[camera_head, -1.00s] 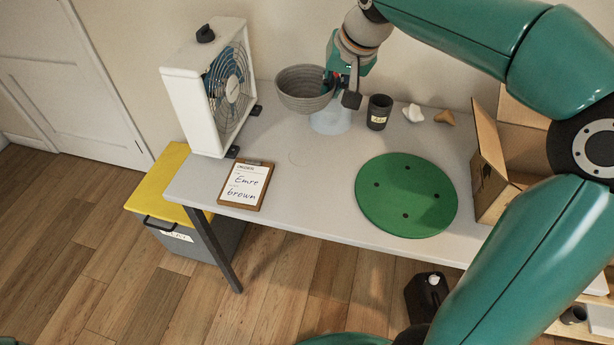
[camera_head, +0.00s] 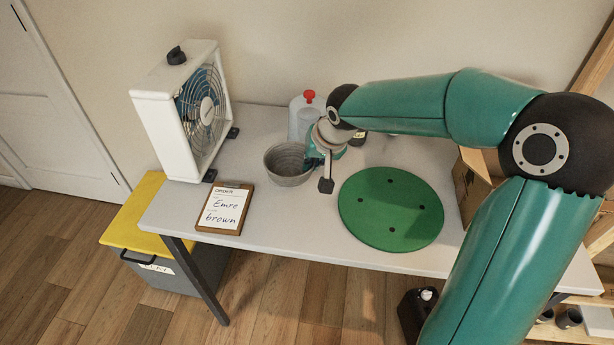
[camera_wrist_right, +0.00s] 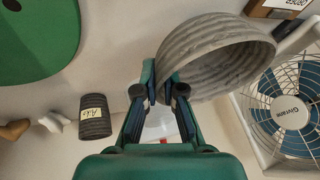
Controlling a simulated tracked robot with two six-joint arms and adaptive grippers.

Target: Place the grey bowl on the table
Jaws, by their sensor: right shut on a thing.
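The grey bowl (camera_head: 287,166) is ribbed and open at the top. In the head view it is at the tabletop, between the fan and the green disc; whether its base touches the table (camera_head: 262,215) I cannot tell. My right gripper (camera_head: 325,166) is at the bowl's right side. In the right wrist view, the fingers of my right gripper (camera_wrist_right: 165,90) are shut on the rim of the bowl (camera_wrist_right: 215,55). My left gripper is not in view.
A white fan (camera_head: 160,115) stands left, with a clipboard (camera_head: 225,208) before it. A round green disc (camera_head: 391,210) lies right of the bowl. A clear bottle with a red cap (camera_head: 309,96) stands behind. A dark labelled cup (camera_wrist_right: 95,116) and a cardboard box (camera_head: 470,185) are near.

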